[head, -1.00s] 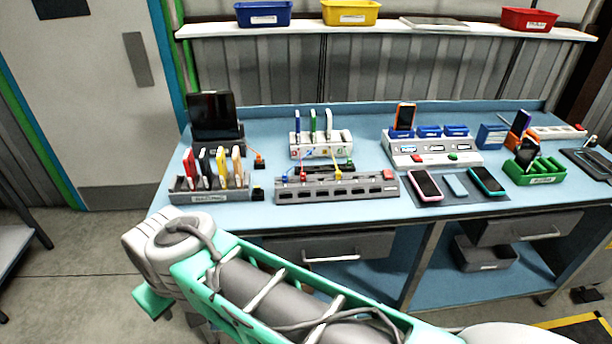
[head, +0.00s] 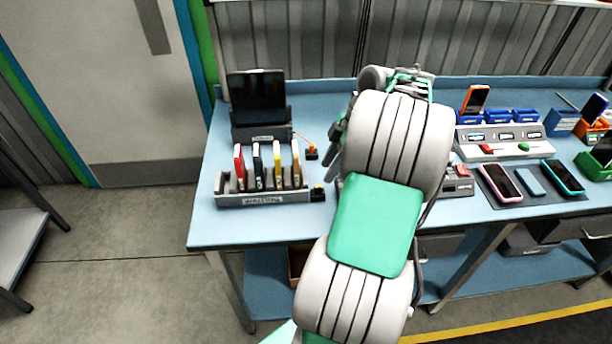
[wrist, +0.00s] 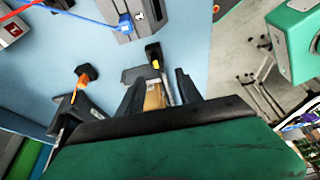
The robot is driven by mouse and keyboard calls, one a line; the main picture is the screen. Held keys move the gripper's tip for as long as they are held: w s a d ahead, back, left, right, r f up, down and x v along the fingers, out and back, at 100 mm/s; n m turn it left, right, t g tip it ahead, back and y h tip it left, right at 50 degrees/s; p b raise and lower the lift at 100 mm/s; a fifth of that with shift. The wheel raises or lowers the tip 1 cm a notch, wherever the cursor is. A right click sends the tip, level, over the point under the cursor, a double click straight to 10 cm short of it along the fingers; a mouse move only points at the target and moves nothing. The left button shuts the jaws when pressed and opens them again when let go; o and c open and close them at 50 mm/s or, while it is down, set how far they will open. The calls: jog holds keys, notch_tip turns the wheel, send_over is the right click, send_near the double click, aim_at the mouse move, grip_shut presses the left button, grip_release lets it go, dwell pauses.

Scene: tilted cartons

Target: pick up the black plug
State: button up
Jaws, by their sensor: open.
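The black plug (head: 318,193) with a yellow part lies on the blue bench, just right of the phone rack's front end. It also shows in the wrist view (wrist: 153,52), beyond the fingertips and apart from them. My gripper (wrist: 160,80) is open in the wrist view, with one dark finger on each side. A tan-brown thing shows between the fingers, perhaps the rack's end phone; I cannot tell how near it is. In the head view my gripper is mostly hidden behind my arm.
The rack (head: 262,200) holds several upright phones. A tablet (head: 257,97) stands on a dock behind it. An orange plug (head: 311,152) sits near the dock. A blue plug (wrist: 125,21) is at the grey strip. My arm covers the bench's middle. Pink and teal phones lie at right.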

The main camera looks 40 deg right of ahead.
aim_at(319, 186)
jog(key=x, duration=0.5)
jog(key=d+x, duration=0.1)
jog(key=x, duration=0.1)
jog(key=shift+w+a+f+p, duration=0.1)
jog(key=shift+w+f+p, duration=0.05)
jog(key=shift+f+p, duration=0.2)
grip_shut()
